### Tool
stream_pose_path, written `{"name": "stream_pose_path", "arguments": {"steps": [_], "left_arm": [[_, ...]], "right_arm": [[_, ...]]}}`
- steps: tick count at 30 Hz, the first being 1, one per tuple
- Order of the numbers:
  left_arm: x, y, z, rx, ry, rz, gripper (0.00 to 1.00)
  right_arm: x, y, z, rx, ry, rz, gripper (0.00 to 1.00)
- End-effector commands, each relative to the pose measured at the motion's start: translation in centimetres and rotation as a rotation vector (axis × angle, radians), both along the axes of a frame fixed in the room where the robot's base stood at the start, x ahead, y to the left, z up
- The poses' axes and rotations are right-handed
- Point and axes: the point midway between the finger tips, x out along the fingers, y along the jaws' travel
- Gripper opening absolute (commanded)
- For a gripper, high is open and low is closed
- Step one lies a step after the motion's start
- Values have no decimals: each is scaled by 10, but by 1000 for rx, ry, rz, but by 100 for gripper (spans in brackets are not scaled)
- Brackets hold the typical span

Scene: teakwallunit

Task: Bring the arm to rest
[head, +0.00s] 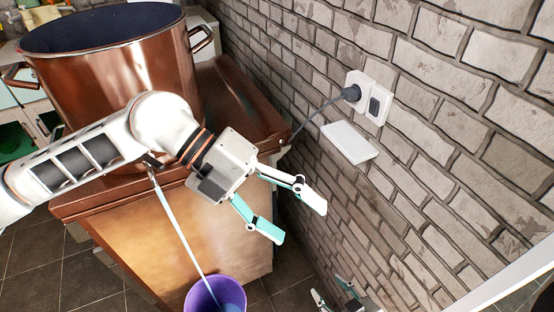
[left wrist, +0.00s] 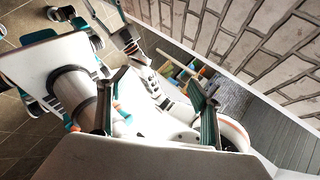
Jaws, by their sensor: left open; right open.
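My left gripper (head: 297,219) is open and empty in the head view. Its two white and teal fingers point right and down, in front of the brick wall and past the right edge of a wooden cabinet. Its open fingers also show in the left wrist view (left wrist: 155,108), with parts of my own body behind them. My left arm reaches in from the left across the cabinet. My right gripper (head: 333,297) is low at the bottom edge of the head view, open, with only its fingers and a little of its body showing.
A large copper pot (head: 110,75) stands on the wooden cabinet (head: 215,230), behind my left arm. A purple bucket (head: 200,296) with a long pale stick is below the arm. A brick wall (head: 450,130) with a plugged socket (head: 366,96) and white plate (head: 349,142) bounds the right.

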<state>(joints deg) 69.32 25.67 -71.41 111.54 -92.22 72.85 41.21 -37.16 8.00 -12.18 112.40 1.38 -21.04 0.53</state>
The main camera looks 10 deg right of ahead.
Motion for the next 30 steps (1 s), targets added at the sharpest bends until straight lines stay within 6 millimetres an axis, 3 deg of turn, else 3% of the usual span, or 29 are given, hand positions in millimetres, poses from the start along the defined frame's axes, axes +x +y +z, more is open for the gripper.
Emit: {"name": "stream_pose_path", "arguments": {"steps": [8,12,16,21,24,28,30], "left_arm": [[-10,-12,7,-86,54,-3,65],[-24,-35,32,-300,179,18,65],[-19,-48,63,-540,315,102,65],[16,-42,89,-811,480,298,65],[48,-27,90,-941,570,455,65],[92,3,68,-1065,679,699,65],[114,24,45,-1108,736,845,65]], "right_arm": [[0,0,0,1,-1,0,47],[0,0,0,1,-2,0,47],[0,1,0,1,-1,0,47],[0,1,0,1,-1,0,47],[0,0,0,1,-1,0,47],[0,0,0,1,0,-1,47],[0,0,0,1,0,-1,47]]}}
